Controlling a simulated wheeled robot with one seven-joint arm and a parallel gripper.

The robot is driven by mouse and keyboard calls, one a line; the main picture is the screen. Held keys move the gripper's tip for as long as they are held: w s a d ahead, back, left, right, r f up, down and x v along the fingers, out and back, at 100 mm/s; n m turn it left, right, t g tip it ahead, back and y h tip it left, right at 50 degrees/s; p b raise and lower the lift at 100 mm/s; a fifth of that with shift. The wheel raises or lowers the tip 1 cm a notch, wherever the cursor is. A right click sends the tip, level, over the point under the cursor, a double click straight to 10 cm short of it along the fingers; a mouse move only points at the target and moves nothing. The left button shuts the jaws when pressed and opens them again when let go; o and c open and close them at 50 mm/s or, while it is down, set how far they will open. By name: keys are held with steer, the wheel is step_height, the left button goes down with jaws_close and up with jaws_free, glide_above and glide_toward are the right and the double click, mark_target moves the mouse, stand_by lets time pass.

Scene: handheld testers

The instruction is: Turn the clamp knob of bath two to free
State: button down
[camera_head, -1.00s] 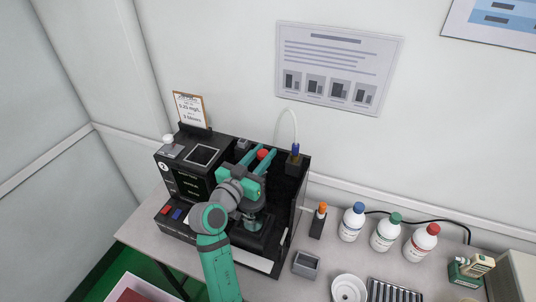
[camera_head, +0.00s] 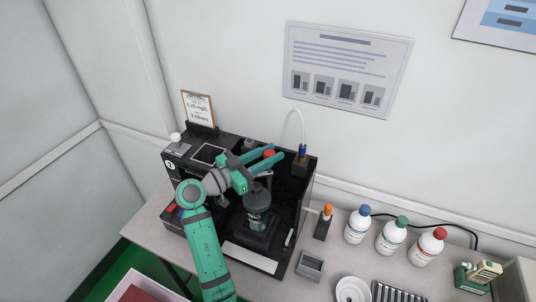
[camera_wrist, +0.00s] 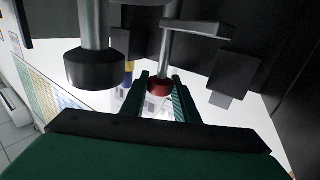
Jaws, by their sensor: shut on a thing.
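Bath two is the black bench unit (camera_head: 172,183) with a "2" mark on its left front. Its red clamp knob (camera_head: 269,154) sits at the back of the open bay. My gripper (camera_head: 268,160) reaches in from the left, its two teal fingers on either side of the knob. In the wrist view the red knob (camera_wrist: 159,87) lies between the fingertips (camera_wrist: 158,98), below a grey post with a bar across it. My gripper is shut on the knob. The knob's pointer or marking cannot be made out.
A dark cylindrical vessel (camera_head: 257,200) stands in the bay, close below my gripper. A clipboard (camera_head: 198,107) stands on top of the unit at the back. Several capped bottles (camera_head: 391,235) and a small grey box (camera_head: 310,265) stand to the right.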

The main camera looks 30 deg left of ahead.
steer(key=shift+f, duration=0.1)
steer(key=c, duration=1.4)
jaws_free()
steer(key=v, duration=1.1)
